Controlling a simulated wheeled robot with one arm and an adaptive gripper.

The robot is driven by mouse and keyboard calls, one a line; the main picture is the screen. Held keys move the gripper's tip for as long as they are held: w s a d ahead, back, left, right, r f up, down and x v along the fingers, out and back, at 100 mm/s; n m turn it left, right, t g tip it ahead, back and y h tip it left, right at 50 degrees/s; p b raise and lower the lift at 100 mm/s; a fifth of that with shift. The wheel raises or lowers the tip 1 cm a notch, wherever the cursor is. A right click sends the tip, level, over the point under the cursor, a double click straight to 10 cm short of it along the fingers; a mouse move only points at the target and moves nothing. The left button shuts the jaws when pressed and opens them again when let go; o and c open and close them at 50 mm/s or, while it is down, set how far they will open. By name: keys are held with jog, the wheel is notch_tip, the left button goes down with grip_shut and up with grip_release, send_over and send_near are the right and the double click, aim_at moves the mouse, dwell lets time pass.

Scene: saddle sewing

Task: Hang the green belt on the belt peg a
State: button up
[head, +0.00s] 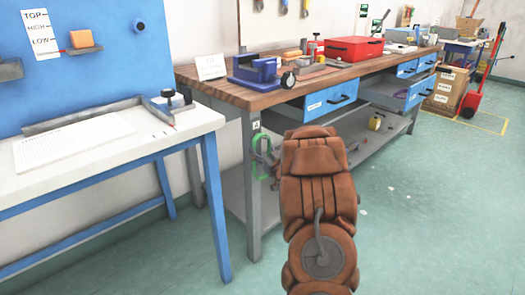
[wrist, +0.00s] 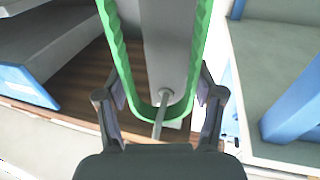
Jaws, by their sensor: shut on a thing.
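The green belt (head: 261,170) is a closed loop beside the near leg of the wooden-topped bench. In the wrist view the belt (wrist: 198,45) runs up out of the picture, its rounded lower end between my fingers. My gripper (wrist: 161,92) is shut on the belt, one finger at each side of the loop. A thin grey peg (wrist: 159,118) with a round base shows inside the loop's outline, its end overlapping the belt's lower curve. I cannot tell whether the belt rests on it. A small "A" label (head: 256,126) is on the leg just above the belt.
The wooden-topped bench (head: 200,76) carries a blue vise (head: 255,69) and a red toolbox (head: 353,49). An open blue drawer (head: 325,104) juts out right of my gripper. A white table (head: 95,160) with blue legs stands at the left. The floor at right is mostly clear.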

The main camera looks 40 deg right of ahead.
dwell(0.3)
jog(key=o, duration=1.4)
jog(key=shift+s, duration=0.1)
jog(key=v, duration=1.1)
jog(key=shift+s+a, duration=0.15)
jog(key=shift+s, duration=0.25)
